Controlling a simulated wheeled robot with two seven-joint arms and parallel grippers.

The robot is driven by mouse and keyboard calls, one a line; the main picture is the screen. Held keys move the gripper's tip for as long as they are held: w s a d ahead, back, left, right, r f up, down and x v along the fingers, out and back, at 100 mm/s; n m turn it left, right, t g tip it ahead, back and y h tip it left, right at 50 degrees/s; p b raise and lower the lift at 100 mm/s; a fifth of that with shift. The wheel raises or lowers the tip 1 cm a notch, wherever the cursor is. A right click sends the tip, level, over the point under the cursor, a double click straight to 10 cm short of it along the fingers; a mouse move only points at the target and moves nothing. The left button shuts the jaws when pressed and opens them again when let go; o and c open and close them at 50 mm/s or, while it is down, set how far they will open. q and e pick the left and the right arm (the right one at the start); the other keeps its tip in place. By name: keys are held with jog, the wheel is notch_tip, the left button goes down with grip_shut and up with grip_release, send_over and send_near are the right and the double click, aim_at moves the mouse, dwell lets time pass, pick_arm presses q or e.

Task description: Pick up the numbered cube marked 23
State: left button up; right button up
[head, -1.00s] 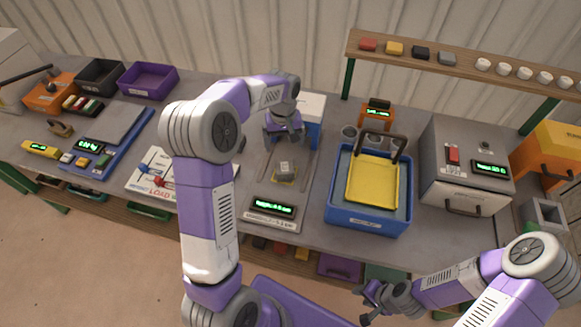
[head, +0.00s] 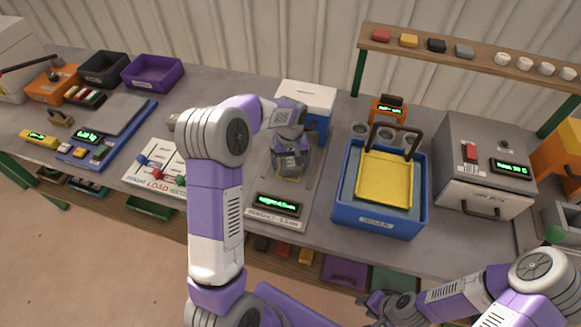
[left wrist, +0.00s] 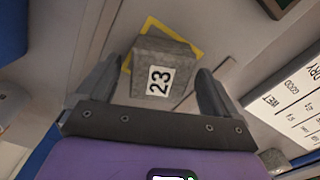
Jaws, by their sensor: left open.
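The grey cube marked 23 (left wrist: 160,68) sits on a yellow-outlined square (left wrist: 196,50) in the left wrist view, its label showing. My left gripper (left wrist: 155,82) is open, with one finger on each side of the cube and gaps between. In the head view my left gripper (head: 290,168) is low over the grey plate with the display (head: 277,205), and it hides most or all of the cube. My right gripper (head: 371,306) is at the lower right, in front of the table and away from the cube; its jaw opening is unclear.
A blue tub (head: 376,220) with a yellow tray (head: 384,182) stands right of the plate. A white-topped blue box (head: 306,97) is behind it. A grey oven-like box (head: 484,165) stands further right.

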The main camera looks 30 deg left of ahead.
pick_arm(q)
jog(key=shift+f, duration=0.4)
jog(key=shift+c, duration=0.2)
jog(key=c, duration=1.3)
jog(key=shift+r, duration=0.1)
